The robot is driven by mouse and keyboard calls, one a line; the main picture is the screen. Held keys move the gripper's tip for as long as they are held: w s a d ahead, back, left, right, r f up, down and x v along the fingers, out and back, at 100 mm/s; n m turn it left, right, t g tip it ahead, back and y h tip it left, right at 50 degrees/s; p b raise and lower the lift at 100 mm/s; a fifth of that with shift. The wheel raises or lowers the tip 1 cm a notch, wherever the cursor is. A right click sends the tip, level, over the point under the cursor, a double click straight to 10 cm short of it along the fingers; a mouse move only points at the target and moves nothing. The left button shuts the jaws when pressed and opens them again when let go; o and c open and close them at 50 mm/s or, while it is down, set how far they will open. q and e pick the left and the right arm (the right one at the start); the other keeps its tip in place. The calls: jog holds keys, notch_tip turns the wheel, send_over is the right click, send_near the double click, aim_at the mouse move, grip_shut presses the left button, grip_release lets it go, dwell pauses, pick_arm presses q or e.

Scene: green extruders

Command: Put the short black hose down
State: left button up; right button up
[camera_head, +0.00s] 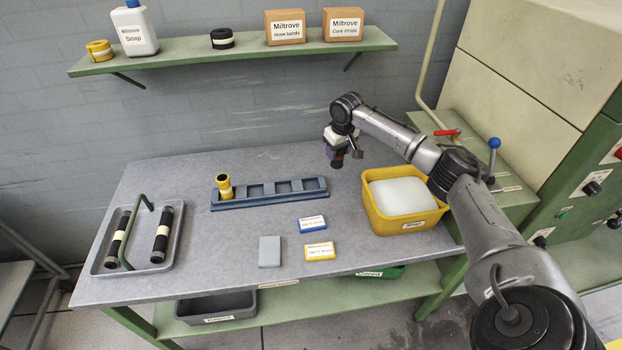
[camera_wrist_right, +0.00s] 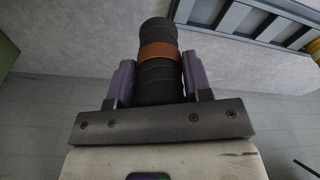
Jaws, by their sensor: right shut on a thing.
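My right gripper (camera_head: 337,155) hangs over the back right of the grey table (camera_head: 218,270). It is shut on a short black hose (camera_head: 337,163) with an orange-brown band. In the right wrist view the hose (camera_wrist_right: 158,75) sits between the two purple finger pads of the gripper (camera_wrist_right: 160,85). The hose is to the right of the blue-grey rack (camera_head: 255,200), and I cannot tell how high it is above the table. My left gripper is not in view.
A yellow hose (camera_head: 223,184) stands in the rack's left end. A grey tray (camera_head: 176,230) on the left holds two black hoses with cream bands. A yellow bin (camera_head: 405,223) is on the right. Blue (camera_head: 312,223) and yellow (camera_head: 320,251) boxes and a grey block (camera_head: 270,251) lie in front.

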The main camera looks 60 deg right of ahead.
jog(key=shift+w+a+f+b, duration=0.35)
jog(key=shift+w+a+f, duration=0.5)
jog(key=shift+w+f, duration=0.5)
jog(key=shift+w+a+f+b, duration=0.3)
jog(key=shift+w+a+f, duration=0.6)
jog(key=shift+f, duration=0.8)
jog(key=shift+w+a+f+b, duration=0.35)
jog(key=shift+w+a+f, duration=0.5)
jog(key=shift+w+f, duration=0.5)
jog(key=shift+s+f, duration=0.15)
jog(key=shift+s, duration=0.05)
jog(key=o, duration=1)
jog(key=shift+f, duration=0.1)
jog(key=shift+c, duration=0.2)
notch_tip(320, 180, up, 12)
jog(key=s+p, duration=0.1)
jog(key=p, duration=0.1)
jog(key=shift+s+a, duration=0.25)
jog(key=shift+a, duration=0.15)
